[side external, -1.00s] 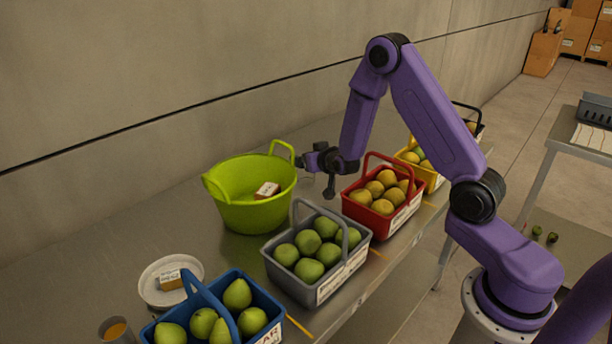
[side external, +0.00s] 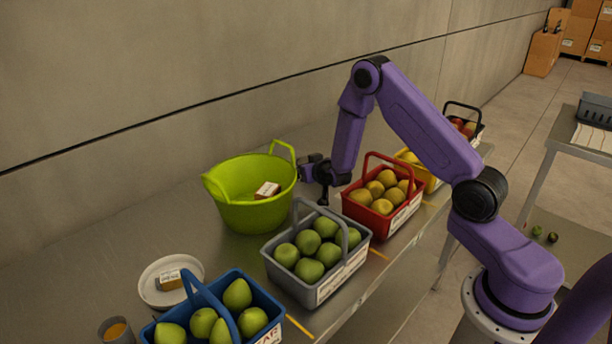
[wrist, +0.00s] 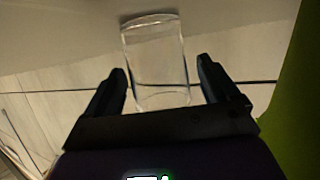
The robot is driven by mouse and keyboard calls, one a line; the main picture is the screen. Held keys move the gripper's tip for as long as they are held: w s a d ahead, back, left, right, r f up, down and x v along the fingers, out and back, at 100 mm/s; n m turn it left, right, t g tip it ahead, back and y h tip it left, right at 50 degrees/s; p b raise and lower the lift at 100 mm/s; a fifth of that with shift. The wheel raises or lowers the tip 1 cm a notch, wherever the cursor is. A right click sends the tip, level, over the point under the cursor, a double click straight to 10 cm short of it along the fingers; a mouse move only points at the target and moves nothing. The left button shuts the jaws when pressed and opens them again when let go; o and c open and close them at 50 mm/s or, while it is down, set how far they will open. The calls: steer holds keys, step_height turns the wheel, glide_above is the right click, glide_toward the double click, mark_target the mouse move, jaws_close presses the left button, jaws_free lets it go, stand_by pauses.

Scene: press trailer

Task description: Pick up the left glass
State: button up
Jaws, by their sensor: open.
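A clear, empty-looking glass (wrist: 155,62) shows in the wrist view, straight ahead between the two dark fingers of my gripper (wrist: 161,72). The fingers are apart, one on each side of the glass in the picture; a gap shows on both sides. In the side external view my gripper (side external: 312,182) is low beside the right side of the green tub, behind the red basket. I cannot make out the clear glass there. A cup with orange contents (side external: 115,330) stands at the bottom left of that view, partly cut off.
The green tub (side external: 225,215), holding a small box, is close to my gripper and fills the right edge of the wrist view. Grey (side external: 290,285), red (side external: 408,215) and blue (side external: 262,290) fruit baskets line the table front. A white plate (side external: 148,290) lies left. The wall stands behind.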

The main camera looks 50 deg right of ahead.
steer(key=c, duration=1.1)
steer(key=shift+r, duration=0.1)
